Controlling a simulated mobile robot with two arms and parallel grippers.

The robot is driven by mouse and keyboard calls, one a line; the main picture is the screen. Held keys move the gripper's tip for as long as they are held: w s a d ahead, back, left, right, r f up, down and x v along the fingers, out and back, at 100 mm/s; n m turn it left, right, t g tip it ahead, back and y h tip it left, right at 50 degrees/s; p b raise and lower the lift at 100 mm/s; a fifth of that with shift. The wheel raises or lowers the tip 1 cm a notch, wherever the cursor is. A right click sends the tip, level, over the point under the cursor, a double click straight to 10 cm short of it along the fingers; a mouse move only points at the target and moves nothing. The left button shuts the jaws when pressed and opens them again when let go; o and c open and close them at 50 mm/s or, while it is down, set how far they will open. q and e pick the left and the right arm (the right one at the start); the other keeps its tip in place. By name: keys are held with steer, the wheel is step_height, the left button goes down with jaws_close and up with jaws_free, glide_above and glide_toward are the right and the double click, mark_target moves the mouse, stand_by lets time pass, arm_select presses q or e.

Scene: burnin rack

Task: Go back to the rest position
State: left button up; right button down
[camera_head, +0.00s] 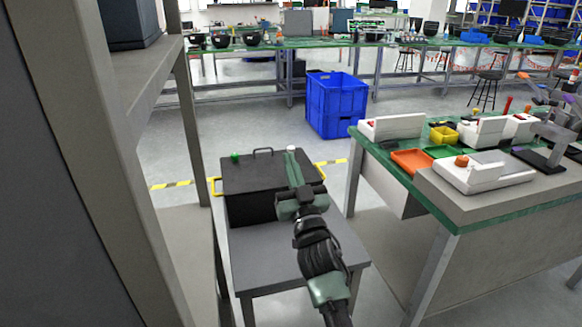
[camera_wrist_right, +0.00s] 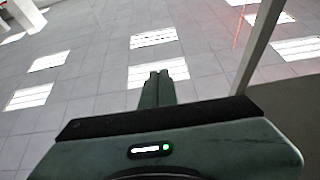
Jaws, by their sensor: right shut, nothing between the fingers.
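My right arm comes up from the bottom of the head view, and its gripper (camera_head: 292,165) shows in front of a dark box. In the right wrist view the two fingers of the right gripper (camera_wrist_right: 158,76) lie together with nothing between them. Behind them is a grey tiled surface with bright rectangular panels. My left gripper is in neither view.
The dark box (camera_head: 250,205) with a top handle stands on a small grey table (camera_head: 285,268). A tall rack (camera_head: 75,60) is close on the left. A workbench (camera_head: 455,214) with white devices (camera_head: 485,172) is on the right. Blue crates (camera_head: 335,103) stand behind on open floor.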

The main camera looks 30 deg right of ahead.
steer(key=shift+s+f, duration=0.2)
steer(key=shift+s, duration=0.05)
